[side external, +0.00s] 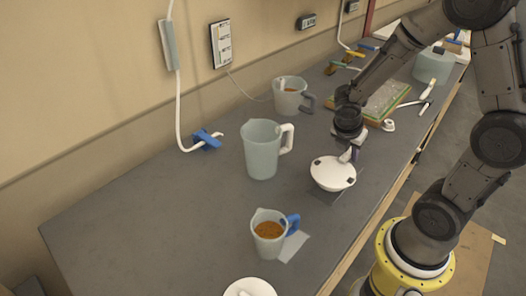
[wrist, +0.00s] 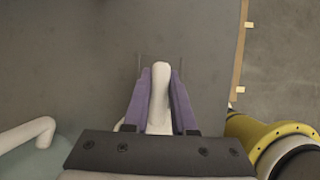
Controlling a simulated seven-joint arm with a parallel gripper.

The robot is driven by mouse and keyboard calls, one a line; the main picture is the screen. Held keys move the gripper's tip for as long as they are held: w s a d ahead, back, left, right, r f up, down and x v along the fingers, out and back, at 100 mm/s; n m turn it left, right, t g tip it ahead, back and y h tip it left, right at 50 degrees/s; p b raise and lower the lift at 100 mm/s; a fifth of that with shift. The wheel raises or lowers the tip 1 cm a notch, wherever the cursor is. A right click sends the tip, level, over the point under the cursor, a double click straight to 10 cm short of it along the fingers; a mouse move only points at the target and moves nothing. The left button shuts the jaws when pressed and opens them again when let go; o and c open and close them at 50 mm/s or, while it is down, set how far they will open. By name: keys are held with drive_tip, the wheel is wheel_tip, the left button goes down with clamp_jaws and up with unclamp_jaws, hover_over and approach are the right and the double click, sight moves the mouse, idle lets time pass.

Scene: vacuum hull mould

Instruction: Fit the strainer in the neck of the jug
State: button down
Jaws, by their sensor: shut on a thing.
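The strainer looks to be the white round piece (side external: 332,175) with a short handle and small dark spots, right of the large jug in the side view. My gripper (side external: 350,153) is shut on its white handle. In the wrist view the handle (wrist: 159,95) stands between the purple fingers of my gripper (wrist: 160,92); most of the round part is hidden there. I cannot tell its height above the bench. The large pale jug (side external: 262,158) with a white handle stands upright, its mouth open. Its white handle shows at lower left in the wrist view (wrist: 28,133).
A small jug (side external: 267,242) with brown contents and a blue handle stands in front. Another jug (side external: 289,103) with a grey handle stands behind. A white round piece (side external: 248,288) is cut off at the bottom edge. The grey bench (side external: 150,220) is clear at left.

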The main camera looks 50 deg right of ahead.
drive_tip(key=shift+r, duration=1.55)
drive_tip(key=shift+s+d+r, duration=0.1)
drive_tip(key=shift+s, duration=0.2)
drive_tip(key=w+a+r+n, duration=0.1)
drive_tip(key=w+a+r, duration=0.2)
drive_tip(key=w+r, duration=0.4)
drive_tip(key=w+a+r+n, duration=0.1)
drive_tip(key=w+a+r, duration=0.3)
drive_tip(key=w, duration=0.9)
wheel_tip(320, 180, up, 4)
drive_tip(key=shift+w+f+t, duration=0.25)
drive_tip(key=shift+w+t, duration=0.05)
drive_tip(key=shift+t, duration=0.1)
